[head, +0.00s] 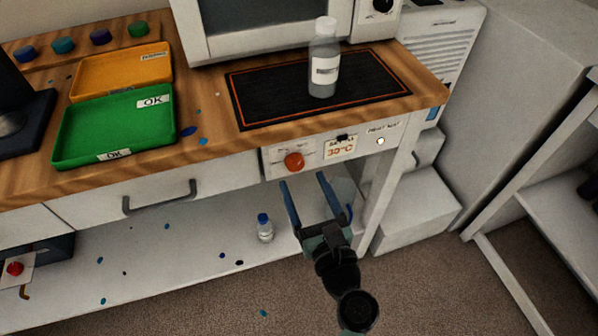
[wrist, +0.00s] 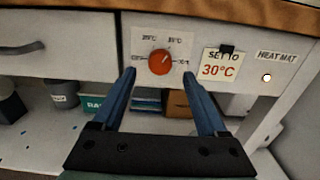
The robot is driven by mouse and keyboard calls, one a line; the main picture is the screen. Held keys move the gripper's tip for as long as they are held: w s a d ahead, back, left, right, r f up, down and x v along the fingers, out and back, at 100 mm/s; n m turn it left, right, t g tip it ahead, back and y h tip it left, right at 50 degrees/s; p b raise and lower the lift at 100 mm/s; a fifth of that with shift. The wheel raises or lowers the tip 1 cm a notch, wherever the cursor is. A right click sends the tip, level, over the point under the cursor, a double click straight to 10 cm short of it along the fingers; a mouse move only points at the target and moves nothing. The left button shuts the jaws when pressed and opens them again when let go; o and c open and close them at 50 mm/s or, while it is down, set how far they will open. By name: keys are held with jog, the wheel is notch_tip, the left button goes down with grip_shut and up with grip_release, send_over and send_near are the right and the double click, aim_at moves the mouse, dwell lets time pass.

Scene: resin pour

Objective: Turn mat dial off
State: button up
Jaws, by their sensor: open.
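The mat dial is a round red-orange knob (head: 294,161) on the white front panel below the bench top. In the wrist view the dial (wrist: 161,62) sits on a white label with temperature marks around it, and it shows between my fingers. My gripper (head: 304,178) is open and empty, its two blue fingers pointing at the panel, just below and in front of the dial. It also shows in the wrist view (wrist: 158,74). The black heat mat (head: 270,112) with an orange border lies on the bench, with a clear capped bottle (head: 323,62) standing on it.
A "SET TO 30°C" card (wrist: 221,64) is clipped right of the dial, beside a small pale light (wrist: 267,77). Green (head: 72,156) and orange (head: 88,92) trays lie left. A drawer handle (head: 160,198) sticks out. A small bottle (head: 264,228) stands on the lower shelf.

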aim_at(297, 167)
jog(key=shift+x, duration=1.95)
grip_shut()
